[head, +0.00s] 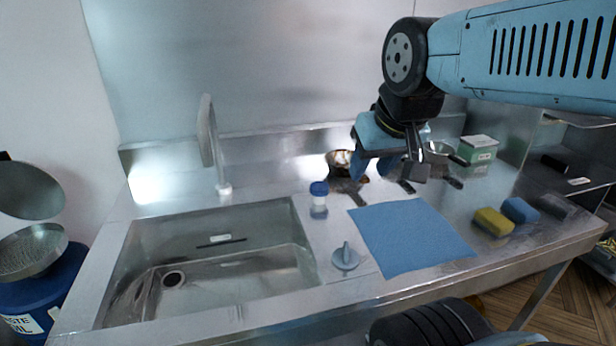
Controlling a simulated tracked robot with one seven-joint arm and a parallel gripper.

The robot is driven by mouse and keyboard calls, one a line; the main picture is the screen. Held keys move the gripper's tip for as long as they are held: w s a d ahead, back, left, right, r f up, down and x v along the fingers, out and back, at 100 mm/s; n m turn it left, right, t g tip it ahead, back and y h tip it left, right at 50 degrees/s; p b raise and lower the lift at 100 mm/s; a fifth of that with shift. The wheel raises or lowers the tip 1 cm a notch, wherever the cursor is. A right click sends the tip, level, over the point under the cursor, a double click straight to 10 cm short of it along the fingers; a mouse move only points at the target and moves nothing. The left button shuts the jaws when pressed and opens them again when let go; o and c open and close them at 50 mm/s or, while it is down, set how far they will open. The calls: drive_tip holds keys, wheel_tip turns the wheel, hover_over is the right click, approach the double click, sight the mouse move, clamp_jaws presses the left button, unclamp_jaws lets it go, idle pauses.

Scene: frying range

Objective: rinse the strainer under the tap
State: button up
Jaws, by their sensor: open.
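A small round strainer-like piece with brown residue (341,157) lies at the back of the steel counter, its handle pointing to the front. A second round, cleaner-looking piece (438,148) with a dark handle lies farther right, partly behind my gripper. I cannot tell for sure which is the strainer. My gripper (388,170) is open above the back of the counter, between the two, with its fingers apart and nothing visible between them. The tap (209,140) stands upright behind the empty sink (270,228). No water shows. A grey-blue lever knob (345,257) sits right of the sink.
A blue cloth (405,236) lies flat on the counter. A blue-capped bottle (319,198) stands by the sink. Yellow (493,222) and blue (520,210) sponges and a green-white box (479,149) are at right. A large mesh basket (32,252) rests over a blue waste-oil drum (62,285) at left.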

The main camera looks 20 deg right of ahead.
drive_tip(key=shift+o, duration=1.4)
drive_tip(key=shift+w+r, duration=0.1)
drive_tip(key=shift+w, duration=0.05)
drive_tip(key=o, duration=0.4)
drive_tip(key=w+m, duration=0.2)
drive_tip(key=w+m+g, duration=0.1)
drive_tip(key=w, duration=0.1)
drive_tip(key=shift+w+d+r, duration=0.1)
drive_tip(key=shift+d+r, duration=0.2)
drive_tip(key=shift+r, duration=0.1)
drive_tip(key=shift+o, duration=0.5)
drive_tip(key=w+m+g, duration=0.1)
drive_tip(key=w+m, duration=0.4)
drive_tip(key=w, duration=0.3)
drive_tip(key=shift+w+f+g, duration=0.25)
drive_tip(key=shift+w+g, duration=0.05)
drive_tip(key=m+g, duration=0.3)
drive_tip(key=m, duration=0.7)
hover_over(319, 186)
wheel_tip(319, 186, down, 8)
wheel_tip(319, 186, down, 14)
drive_tip(key=shift+r, duration=0.25)
drive_tip(key=c, duration=1.1)
